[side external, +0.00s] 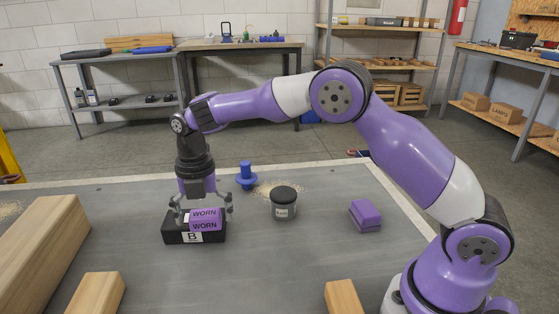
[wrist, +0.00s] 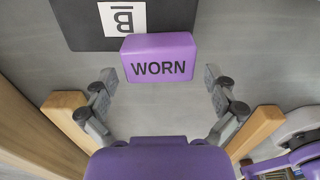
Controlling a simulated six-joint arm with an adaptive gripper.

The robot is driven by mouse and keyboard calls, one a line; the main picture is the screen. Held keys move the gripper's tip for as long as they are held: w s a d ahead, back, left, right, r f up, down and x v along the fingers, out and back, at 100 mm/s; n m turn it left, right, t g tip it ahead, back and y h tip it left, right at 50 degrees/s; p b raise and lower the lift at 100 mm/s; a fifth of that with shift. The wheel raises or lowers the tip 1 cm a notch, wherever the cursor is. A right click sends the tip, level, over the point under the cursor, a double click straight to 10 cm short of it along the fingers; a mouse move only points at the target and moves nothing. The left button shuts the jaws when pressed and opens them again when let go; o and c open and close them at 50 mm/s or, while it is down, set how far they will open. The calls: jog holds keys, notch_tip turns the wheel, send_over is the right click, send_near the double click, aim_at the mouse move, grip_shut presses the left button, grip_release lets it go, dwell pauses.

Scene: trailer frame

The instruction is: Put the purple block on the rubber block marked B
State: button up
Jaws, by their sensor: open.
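A purple block marked WORN (side external: 205,224) appears to sit on top of the black rubber block marked B (side external: 170,234), near its front edge. In the wrist view the purple block (wrist: 160,45) overlaps the edge of the black block (wrist: 80,25), whose white B label is upside down. My gripper (side external: 202,212) is open, with one finger on each side of the purple block. In the wrist view there are gaps between the fingers (wrist: 158,80) and the block. A second purple block (side external: 365,215), with no marking visible, lies on the bench to the right.
A dark-lidded jar (side external: 284,204) and a blue knobbed part (side external: 246,177) stand right of my gripper. Wooden beams lie at the left (side external: 40,250) and front (side external: 97,293), with another wooden piece (side external: 343,297) at front right. The grey bench top (side external: 240,275) is clear between them.

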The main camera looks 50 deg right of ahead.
aim_at(204, 217)
jog(key=s+d+r+m+t, duration=0.1)
jog(key=s+r+m, duration=0.15)
jog(key=r, duration=0.55)
jog(key=s+d+r+m, duration=0.2)
jog(key=r+m, duration=0.2)
jog(key=r, duration=0.4)
jog(key=s+d+f+m+t, duration=0.2)
jog(key=s+m, duration=0.6)
jog(key=m, duration=0.2)
jog(key=s+d+f+m+t, duration=0.2)
jog(key=s+d+m, duration=0.1)
jog(key=s+m, duration=0.5)
jog(key=shift+s+m+t, duration=0.2)
jog(key=shift+m+t, duration=0.1)
jog(key=shift+m, duration=0.95)
jog(key=shift+d, duration=0.1)
jog(key=c, duration=0.4)
jog(key=shift+o, duration=0.2)
